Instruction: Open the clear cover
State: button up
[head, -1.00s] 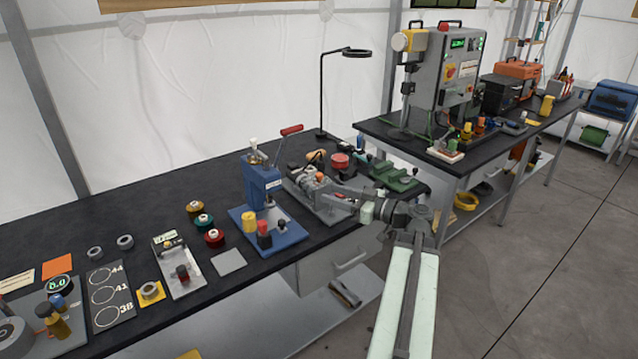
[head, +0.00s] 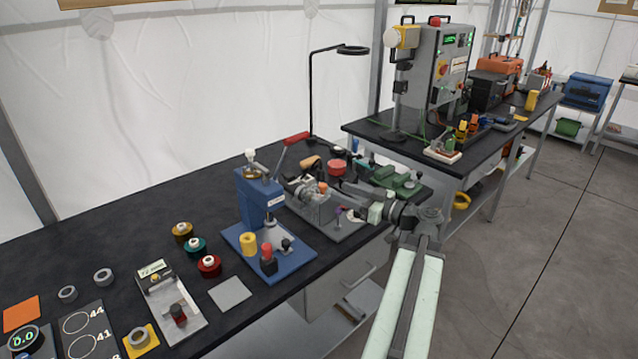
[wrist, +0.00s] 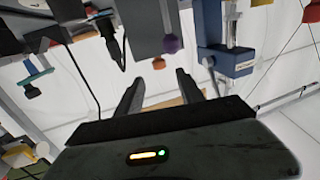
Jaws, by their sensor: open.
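A grey machine with what looks like a clear box-shaped cover (head: 314,207) stands on the black bench, right of the blue press. I cannot make out the cover's edges well; it looks down. My gripper (head: 347,190) reaches over the bench from the right, close to the machine's right side. In the wrist view my gripper (wrist: 158,77) has its two fingers apart with nothing between them. A purple knob (wrist: 172,44) and an orange-red knob (wrist: 158,63) show beyond the fingertips. I cannot tell the clear cover in the wrist view.
The blue press (head: 262,205) with a red-handled lever stands left of the machine. A green vise (head: 398,180) and a red round item (head: 336,167) are behind. A ring lamp (head: 352,50) rises at the back. Spools (head: 196,247) lie to the left.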

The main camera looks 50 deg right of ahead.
aim_at(322, 184)
jog(key=w, duration=0.2)
jog(key=w+a, duration=0.1)
jog(key=w, duration=0.4)
jog(key=shift+w+a, duration=0.15)
jog(key=shift+w, duration=0.25)
grip_shut()
jog(key=shift+s, duration=0.1)
dwell(0.8)
